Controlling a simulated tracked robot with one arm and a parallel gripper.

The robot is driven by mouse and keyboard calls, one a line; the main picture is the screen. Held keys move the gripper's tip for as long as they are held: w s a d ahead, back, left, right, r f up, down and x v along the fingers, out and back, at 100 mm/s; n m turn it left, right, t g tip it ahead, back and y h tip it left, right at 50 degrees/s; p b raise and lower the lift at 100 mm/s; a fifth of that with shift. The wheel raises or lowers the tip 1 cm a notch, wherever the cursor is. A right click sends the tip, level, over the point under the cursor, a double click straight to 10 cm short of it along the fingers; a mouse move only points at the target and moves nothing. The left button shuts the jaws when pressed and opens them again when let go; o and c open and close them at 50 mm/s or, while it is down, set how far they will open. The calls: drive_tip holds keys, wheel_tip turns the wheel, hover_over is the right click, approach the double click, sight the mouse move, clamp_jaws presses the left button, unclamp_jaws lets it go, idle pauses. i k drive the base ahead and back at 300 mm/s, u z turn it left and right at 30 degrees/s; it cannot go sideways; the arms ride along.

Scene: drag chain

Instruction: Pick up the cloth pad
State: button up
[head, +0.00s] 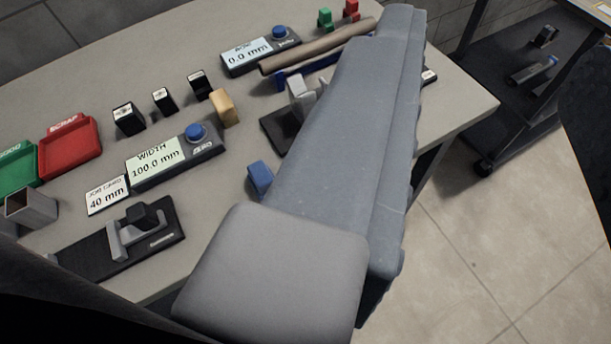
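I cannot tell for sure which thing is the cloth pad. A small tan block (224,107) stands on the grey table, behind the width display, and its material is unclear. A small blue piece (260,178) lies near the middle of the table, close beside my large grey arm part. A long brown roll (315,47) lies at the back of the table. My grey arm crosses the middle of the head view and hides part of the table. My gripper's fingertips do not show, so its hold is hidden.
A width display (160,163) reads 100.0 mm, beside a 40 mm job card (107,195). A clamp fixture (128,239) stands at the front. Red (69,146) and green (14,172) trays are at left. A dark cart (520,75) stands beyond the table's right edge.

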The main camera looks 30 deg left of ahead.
sight(260, 176)
drive_tip(key=k, duration=1)
drive_tip(key=u, duration=0.4)
drive_tip(key=i, duration=1)
drive_tip(key=z, duration=0.05)
